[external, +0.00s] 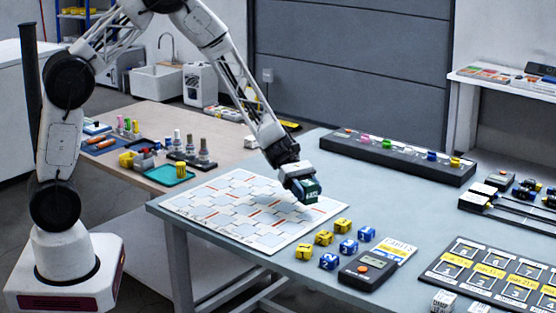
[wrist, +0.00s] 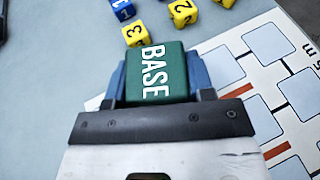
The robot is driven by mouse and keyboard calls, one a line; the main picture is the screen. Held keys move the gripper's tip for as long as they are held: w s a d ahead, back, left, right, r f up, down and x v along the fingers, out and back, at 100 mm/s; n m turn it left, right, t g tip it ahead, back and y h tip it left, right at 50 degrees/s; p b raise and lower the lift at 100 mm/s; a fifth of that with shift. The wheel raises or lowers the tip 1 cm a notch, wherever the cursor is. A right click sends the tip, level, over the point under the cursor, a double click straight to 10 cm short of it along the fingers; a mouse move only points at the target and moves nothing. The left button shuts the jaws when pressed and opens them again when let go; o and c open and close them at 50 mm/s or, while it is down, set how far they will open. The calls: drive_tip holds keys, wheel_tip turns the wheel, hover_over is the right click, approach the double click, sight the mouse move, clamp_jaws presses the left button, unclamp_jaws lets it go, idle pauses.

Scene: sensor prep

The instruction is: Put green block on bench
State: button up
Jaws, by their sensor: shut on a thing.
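The green block (external: 311,190) is held in my gripper (external: 303,188), above the right part of the white patterned board on the blue-grey bench (external: 230,157). In the wrist view the green block (wrist: 158,75) shows white letters reading "BASE". The blue fingers of my gripper (wrist: 158,82) are shut on its two sides. I cannot tell exactly how high the block is above the board.
The patterned board (external: 215,215) lies under my gripper. Several yellow and blue numbered cubes (external: 323,238) and a grey device (external: 367,270) stand in front. A long dark rack (external: 390,157) lies behind. Clear bench surface lies right of the board.

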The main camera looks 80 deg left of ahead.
sight(307, 194)
drive_tip(key=shift+s+d+f+g, duration=0.1)
drive_tip(key=shift+s+d+g, duration=0.1)
drive_tip(key=shift+d, duration=0.7)
drive_tip(key=shift+s+d+g, duration=0.1)
drive_tip(key=shift+d+g, duration=0.1)
drive_tip(key=shift+d, duration=0.7)
drive_tip(key=w, duration=0.5)
drive_tip(key=w+a+f, duration=0.1)
drive_tip(key=w, duration=1)
drive_tip(key=shift+a+f, duration=0.25)
drive_tip(key=shift+a, duration=0.05)
drive_tip(key=shift+f, duration=0.1)
drive_tip(key=shift+f, duration=1.65)
drive_tip(key=shift+f, duration=0.15)
drive_tip(key=o, duration=1)
drive_tip(key=shift+c, duration=0.2)
